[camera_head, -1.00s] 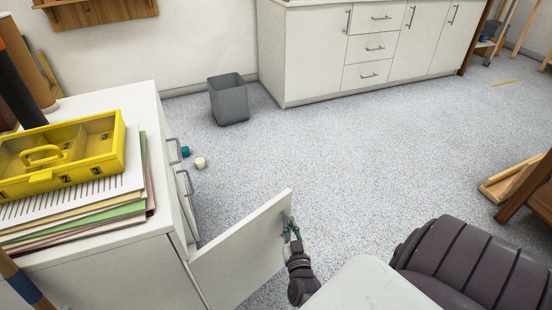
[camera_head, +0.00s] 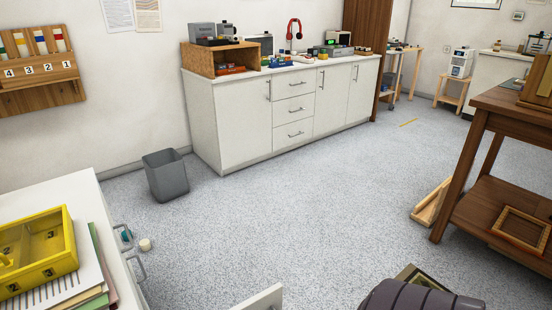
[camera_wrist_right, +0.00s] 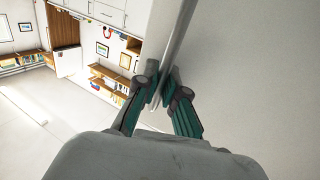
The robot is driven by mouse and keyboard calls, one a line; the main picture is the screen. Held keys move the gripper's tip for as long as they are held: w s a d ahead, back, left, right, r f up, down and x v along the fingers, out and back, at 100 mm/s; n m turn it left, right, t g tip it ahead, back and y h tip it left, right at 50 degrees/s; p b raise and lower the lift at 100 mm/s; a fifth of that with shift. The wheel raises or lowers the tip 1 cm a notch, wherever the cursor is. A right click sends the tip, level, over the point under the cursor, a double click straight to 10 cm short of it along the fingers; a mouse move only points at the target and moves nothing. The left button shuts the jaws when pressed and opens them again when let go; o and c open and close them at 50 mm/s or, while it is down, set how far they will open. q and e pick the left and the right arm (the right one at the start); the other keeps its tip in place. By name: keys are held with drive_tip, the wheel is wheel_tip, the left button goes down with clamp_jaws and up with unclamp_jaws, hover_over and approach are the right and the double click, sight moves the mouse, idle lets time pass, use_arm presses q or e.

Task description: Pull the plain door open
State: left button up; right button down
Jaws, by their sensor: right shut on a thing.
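The plain door (camera_head: 262,298) is a white panel of the near-left cabinet. Only its top corner shows at the bottom edge of the head view, standing out from the cabinet front. In the right wrist view the door's pale face (camera_wrist_right: 255,70) fills the right side. My right gripper (camera_wrist_right: 160,92), with teal fingers, is closed around a thin pale bar that looks like the door's handle, close against the panel. The fingers partly hide the grip. My right gripper is out of the head view. My left gripper is in neither view.
The near-left cabinet (camera_head: 75,200) carries a yellow compartment box (camera_head: 38,250) on papers. A brown table (camera_head: 500,110) stands at right. The middle floor is clear.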

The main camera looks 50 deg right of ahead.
drive_tip(key=c, duration=1.5)
unclamp_jaws()
drive_tip(key=shift+c, duration=0.2)
